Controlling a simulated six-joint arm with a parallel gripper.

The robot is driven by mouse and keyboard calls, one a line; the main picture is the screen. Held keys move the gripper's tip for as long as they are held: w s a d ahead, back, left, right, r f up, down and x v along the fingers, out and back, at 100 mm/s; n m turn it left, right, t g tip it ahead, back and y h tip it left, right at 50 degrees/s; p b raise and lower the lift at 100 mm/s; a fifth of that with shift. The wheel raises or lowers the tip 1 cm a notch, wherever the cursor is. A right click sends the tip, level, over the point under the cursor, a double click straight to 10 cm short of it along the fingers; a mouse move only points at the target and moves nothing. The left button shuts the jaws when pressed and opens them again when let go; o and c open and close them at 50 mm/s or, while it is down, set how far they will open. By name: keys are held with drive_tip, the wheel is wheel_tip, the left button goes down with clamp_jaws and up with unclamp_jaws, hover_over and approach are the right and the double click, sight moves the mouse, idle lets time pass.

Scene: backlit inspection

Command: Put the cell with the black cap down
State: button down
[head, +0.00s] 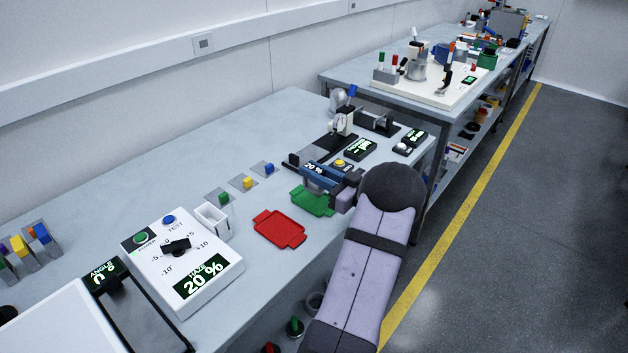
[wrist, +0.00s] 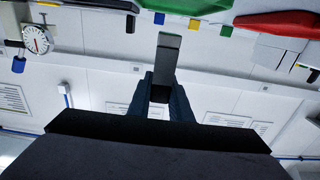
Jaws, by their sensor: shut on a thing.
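My gripper (head: 312,181) is above the bench beside the green tray, with its fingers pointing left in the head view. In the wrist view its two dark blue fingers are closed on a flat, grey, see-through cell (wrist: 167,62). A dark part, which looks like the black cap, sits between the fingertips, and the body sticks out beyond them. In the head view the held cell is small and hard to make out. The green tray (head: 313,205) lies just below the gripper and the red tray (head: 280,238) lies to its left. Both look empty.
Blocks with green (head: 223,198), yellow (head: 247,183) and blue (head: 269,168) tops stand on grey pads behind the trays. A white open box (head: 213,220) and a white haze meter (head: 182,262) reading 20 % stand left. A dial gauge (head: 343,121) stands behind the gripper.

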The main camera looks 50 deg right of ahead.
drive_tip(key=shift+f, duration=1.55)
drive_tip(key=shift+f, duration=0.15)
drive_tip(key=c, duration=1.6)
unclamp_jaws()
drive_tip(key=shift+s, duration=0.1)
drive_tip(key=s+b, duration=0.2)
drive_tip(key=s, duration=0.9)
drive_tip(key=shift+s, duration=0.4)
